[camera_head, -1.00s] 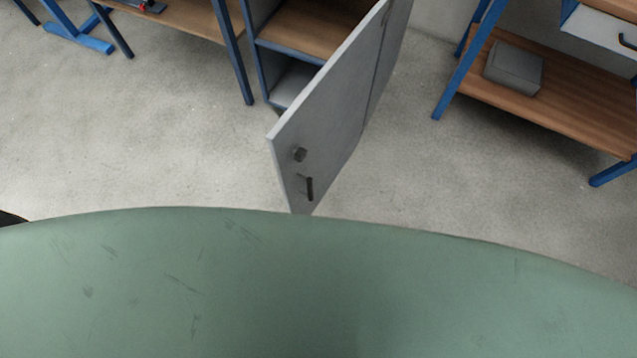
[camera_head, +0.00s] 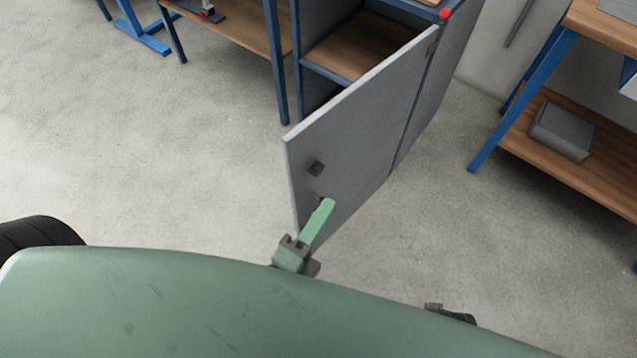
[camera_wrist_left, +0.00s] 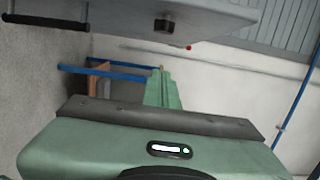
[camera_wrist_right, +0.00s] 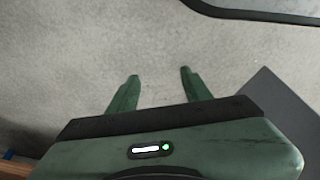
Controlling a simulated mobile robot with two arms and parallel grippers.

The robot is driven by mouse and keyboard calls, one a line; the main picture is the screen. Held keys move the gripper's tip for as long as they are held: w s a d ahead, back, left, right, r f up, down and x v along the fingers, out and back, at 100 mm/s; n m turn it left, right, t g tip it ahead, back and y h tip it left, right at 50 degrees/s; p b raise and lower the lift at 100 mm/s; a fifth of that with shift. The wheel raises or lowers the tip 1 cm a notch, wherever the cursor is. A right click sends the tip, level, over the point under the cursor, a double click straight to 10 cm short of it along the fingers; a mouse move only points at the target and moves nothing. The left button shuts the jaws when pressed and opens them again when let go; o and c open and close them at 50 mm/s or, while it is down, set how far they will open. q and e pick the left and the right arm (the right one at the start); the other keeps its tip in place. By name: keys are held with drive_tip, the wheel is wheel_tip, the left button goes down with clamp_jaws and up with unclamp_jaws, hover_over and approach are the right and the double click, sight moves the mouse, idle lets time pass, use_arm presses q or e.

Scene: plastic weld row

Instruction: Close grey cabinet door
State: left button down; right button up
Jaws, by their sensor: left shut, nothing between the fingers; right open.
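The grey cabinet door (camera_head: 365,125) stands wide open, swung out from the blue-framed cabinet (camera_head: 345,50). In the head view a dark square lock (camera_head: 315,168) shows near its free edge. My left gripper (camera_head: 327,204) is shut and empty, in front of the door's lower free corner and hiding the handle there. In the left wrist view the door (camera_wrist_left: 210,18) spans the top, with the dark handle (camera_wrist_left: 45,21) at left, apart from the shut fingers (camera_wrist_left: 161,76). My right gripper (camera_wrist_right: 159,72) is open and empty over bare floor.
A workbench with a wooden lower shelf (camera_head: 600,185) holding a grey box (camera_head: 561,131) stands at right. Another blue-legged bench (camera_head: 240,25) is left of the cabinet. A red ball (camera_head: 445,13) shows at the cabinet's top corner. The concrete floor (camera_head: 150,150) left of the door is clear.

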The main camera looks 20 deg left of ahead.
use_arm(q)
drive_tip(key=w+a, duration=0.2)
drive_tip(key=w, duration=0.3)
drive_tip(key=shift+w+a+b, duration=0.25)
drive_tip(key=shift+a+b, duration=0.05)
drive_tip(key=shift+a, duration=0.05)
use_arm(e)
drive_tip(key=shift+w+r, duration=0.15)
drive_tip(key=shift+r, duration=0.45)
drive_tip(key=shift+w+r, duration=0.15)
drive_tip(key=shift+r, duration=0.45)
use_arm(q)
drive_tip(key=shift+a, duration=0.1)
